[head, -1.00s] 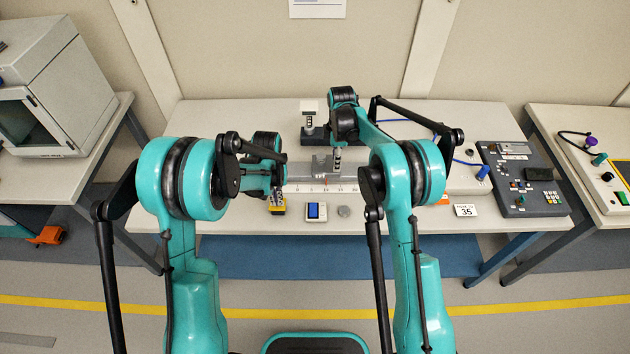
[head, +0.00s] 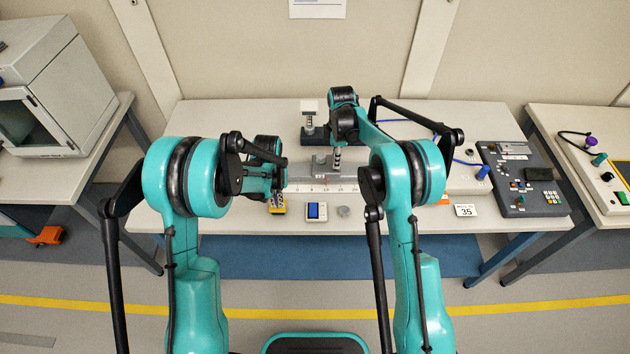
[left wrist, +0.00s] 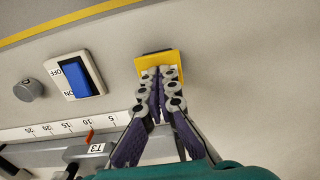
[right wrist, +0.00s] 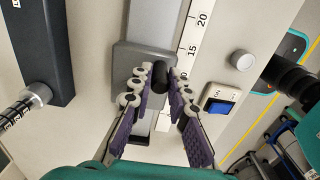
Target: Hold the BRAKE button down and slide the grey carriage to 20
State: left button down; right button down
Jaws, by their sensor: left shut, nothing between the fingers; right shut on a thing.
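The grey carriage (head: 321,168) sits on the rail behind a white scale (head: 305,188) on the bench. Its red pointer (left wrist: 88,135) is near 10 in the left wrist view. My right gripper (right wrist: 161,75) is shut on the carriage's black knob (right wrist: 162,61). My left gripper (left wrist: 158,75) is shut and empty, its fingertips at the edge of a yellow block (left wrist: 150,62) in front of the scale. The fingertips cover part of the block. No BRAKE lettering is readable, and I cannot tell whether a button is pressed.
A blue rocker switch (left wrist: 77,76) and a grey knob (left wrist: 28,90) are beside the yellow block. A card reading 35 (head: 466,210) lies at the bench's front right, near a dark control panel (head: 520,180). A post on a dark base (head: 310,122) stands behind the rail.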

jog(key=shift+d, duration=0.15)
jog(key=shift+d, duration=4.9)
jog(key=c, duration=1.4)
grip_release()
jog(key=shift+o, duration=0.2)
notch_tip(320, 180, up, 8)
pick_arm(q)
jog(key=shift+r, duration=3.5)
